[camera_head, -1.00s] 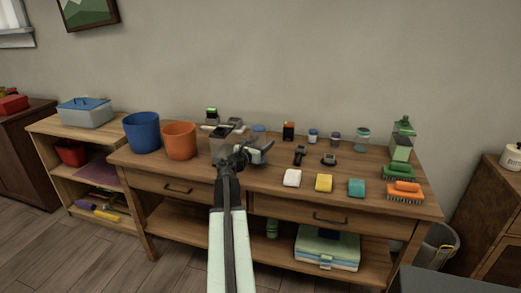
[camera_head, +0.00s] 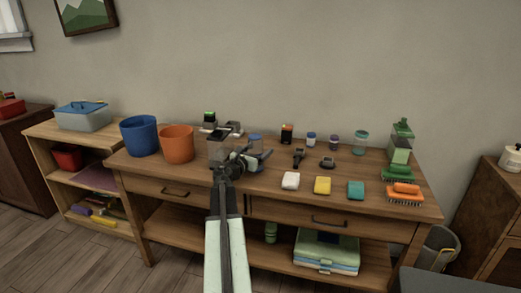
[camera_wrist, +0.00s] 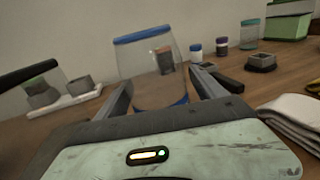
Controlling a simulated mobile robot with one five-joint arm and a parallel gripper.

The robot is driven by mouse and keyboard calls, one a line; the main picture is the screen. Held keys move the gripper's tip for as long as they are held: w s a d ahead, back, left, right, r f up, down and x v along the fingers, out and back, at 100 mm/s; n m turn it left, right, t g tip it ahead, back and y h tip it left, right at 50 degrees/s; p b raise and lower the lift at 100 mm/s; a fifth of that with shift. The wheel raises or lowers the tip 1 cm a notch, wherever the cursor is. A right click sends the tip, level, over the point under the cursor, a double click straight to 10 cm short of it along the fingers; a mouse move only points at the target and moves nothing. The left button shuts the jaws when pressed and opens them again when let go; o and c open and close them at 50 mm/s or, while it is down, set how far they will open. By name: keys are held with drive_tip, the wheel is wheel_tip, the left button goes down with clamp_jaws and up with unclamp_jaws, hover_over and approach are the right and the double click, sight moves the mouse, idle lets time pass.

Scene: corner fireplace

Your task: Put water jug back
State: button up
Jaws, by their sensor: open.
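A clear container with a blue rim and blue base (camera_wrist: 146,52), perhaps the water jug, stands upright on the table straight ahead in the wrist view. In the head view its blue top (camera_head: 255,138) shows just behind my gripper (camera_head: 250,158). In the wrist view my gripper (camera_wrist: 162,84) is open, with one finger on each side of the container's lower part. I cannot tell whether they touch it. A second clear container with a dark lid (camera_head: 219,147) stands just left of my gripper; it also shows in the wrist view (camera_wrist: 38,90).
The wooden table (camera_head: 270,185) also holds an orange bucket (camera_head: 176,144), a blue bucket (camera_head: 139,135), several small jars at the back, a white cloth (camera_head: 290,181), a yellow sponge (camera_head: 322,185) and brushes (camera_head: 404,192). A wooden shelf (camera_head: 45,130) stands at the left.

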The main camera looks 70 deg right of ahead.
drive_tip(key=a, duration=0.3)
drive_tip(key=w+a, duration=0.1)
drive_tip(key=a, duration=0.3)
drive_tip(key=w+a, duration=0.1)
drive_tip(key=a, duration=0.3)
drive_tip(key=shift+w+a, duration=0.15)
drive_tip(key=shift+a, duration=0.05)
